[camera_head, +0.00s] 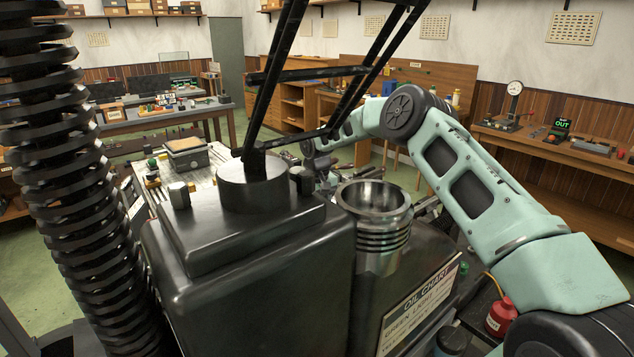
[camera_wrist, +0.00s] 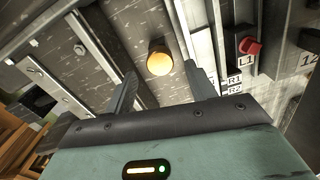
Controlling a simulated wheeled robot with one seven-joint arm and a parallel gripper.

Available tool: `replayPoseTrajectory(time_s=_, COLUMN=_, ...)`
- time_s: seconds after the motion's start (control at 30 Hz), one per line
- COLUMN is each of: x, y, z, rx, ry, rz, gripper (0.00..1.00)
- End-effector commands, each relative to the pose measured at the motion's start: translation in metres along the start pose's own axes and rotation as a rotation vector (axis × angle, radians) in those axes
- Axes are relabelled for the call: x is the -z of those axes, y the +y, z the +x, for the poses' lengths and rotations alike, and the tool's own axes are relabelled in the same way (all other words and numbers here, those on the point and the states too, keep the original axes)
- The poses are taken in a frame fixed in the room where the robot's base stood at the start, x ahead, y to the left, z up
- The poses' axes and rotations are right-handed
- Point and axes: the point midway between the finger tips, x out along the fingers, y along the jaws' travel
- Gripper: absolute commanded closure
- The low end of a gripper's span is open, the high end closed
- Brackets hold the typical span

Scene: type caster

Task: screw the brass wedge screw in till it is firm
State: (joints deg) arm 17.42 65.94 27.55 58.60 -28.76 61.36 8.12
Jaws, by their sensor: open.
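The brass wedge screw (camera_wrist: 159,60) shows in the wrist view as a round, brass-coloured head on the grey metal of the machine, above centre. My gripper (camera_wrist: 161,82) is open, with one dark finger on each side of the screw in the picture. No contact between the fingers and the screw shows, and I cannot tell how far apart they are in depth. How deep the screw sits is hidden by its head. In the head view my arm reaches away behind the dark machine, and the gripper and screw cannot be made out there.
A red knob (camera_wrist: 250,46) beside an L1 label sits right of the screw. A dark machine block (camera_head: 260,270) with a metal cup (camera_head: 374,200) fills the near foreground. A red bottle (camera_head: 500,316) stands at lower right. Workbenches line the room.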

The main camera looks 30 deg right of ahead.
Motion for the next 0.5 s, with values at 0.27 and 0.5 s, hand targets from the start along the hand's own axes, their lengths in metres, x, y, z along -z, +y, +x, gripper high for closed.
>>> replayPoseTrajectory(time_s=0.27, x=0.001, y=0.0, z=-0.064, rx=-0.001, ry=0.006, rz=0.001, gripper=0.45)
replayPoseTrajectory(time_s=0.5, x=0.001, y=0.0, z=-0.116, rx=-0.001, ry=0.005, rz=0.001, gripper=0.45)
